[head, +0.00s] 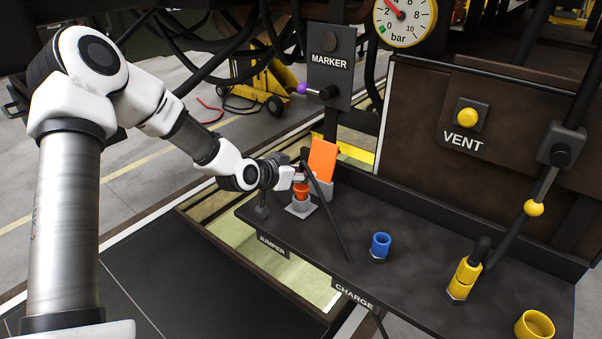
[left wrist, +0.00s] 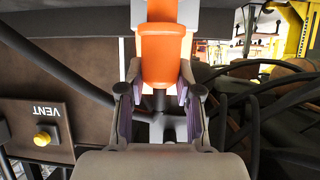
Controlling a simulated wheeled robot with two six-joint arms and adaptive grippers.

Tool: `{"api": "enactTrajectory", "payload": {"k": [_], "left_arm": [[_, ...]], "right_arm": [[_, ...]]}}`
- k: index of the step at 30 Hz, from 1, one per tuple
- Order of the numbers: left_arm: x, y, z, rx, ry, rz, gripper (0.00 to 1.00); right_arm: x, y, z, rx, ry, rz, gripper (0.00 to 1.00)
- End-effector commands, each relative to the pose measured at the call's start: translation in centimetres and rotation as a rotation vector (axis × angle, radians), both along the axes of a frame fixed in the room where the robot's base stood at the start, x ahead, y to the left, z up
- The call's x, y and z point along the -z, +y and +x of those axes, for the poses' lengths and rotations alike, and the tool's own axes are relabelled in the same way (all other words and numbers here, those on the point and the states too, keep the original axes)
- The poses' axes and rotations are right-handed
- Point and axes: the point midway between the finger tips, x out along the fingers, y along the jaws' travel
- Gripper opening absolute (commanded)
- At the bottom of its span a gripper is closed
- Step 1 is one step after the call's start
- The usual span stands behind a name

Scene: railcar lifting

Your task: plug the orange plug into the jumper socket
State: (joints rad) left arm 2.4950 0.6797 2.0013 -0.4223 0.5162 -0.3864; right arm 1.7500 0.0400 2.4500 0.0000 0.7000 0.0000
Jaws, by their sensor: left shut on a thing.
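The orange plug (head: 302,188) is held by my left gripper (head: 293,178), just over the grey-based jumper socket (head: 301,208). This is at the far left end of the dark shelf, above the JUMPER label. I cannot tell how deep the plug sits in the socket. In the left wrist view the orange plug (left wrist: 161,58) stands upright between the two fingers of my left gripper (left wrist: 158,92). A pale surface shows on both sides behind it. My right gripper is not in view.
An orange panel (head: 322,160) stands right behind the plug. A blue socket (head: 381,243), a yellow fitting (head: 464,280) and a yellow cup (head: 535,325) stand to the right. The MARKER plate (head: 329,75) is above.

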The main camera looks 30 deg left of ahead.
Motion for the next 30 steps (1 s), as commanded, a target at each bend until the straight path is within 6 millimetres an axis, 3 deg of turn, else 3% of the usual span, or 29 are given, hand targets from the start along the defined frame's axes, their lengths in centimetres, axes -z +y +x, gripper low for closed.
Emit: {"api": "enactTrajectory", "payload": {"k": [27,28,30], "left_arm": [[2.4,0.0,0.0,0.000,0.000,0.000,0.00],[2.4,0.0,0.0,0.000,0.000,0.000,0.37],[2.3,0.0,0.0,0.000,0.000,0.000,0.62]], "right_arm": [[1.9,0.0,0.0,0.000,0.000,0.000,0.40],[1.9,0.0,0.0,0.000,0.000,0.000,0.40],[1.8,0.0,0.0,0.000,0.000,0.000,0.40]]}}
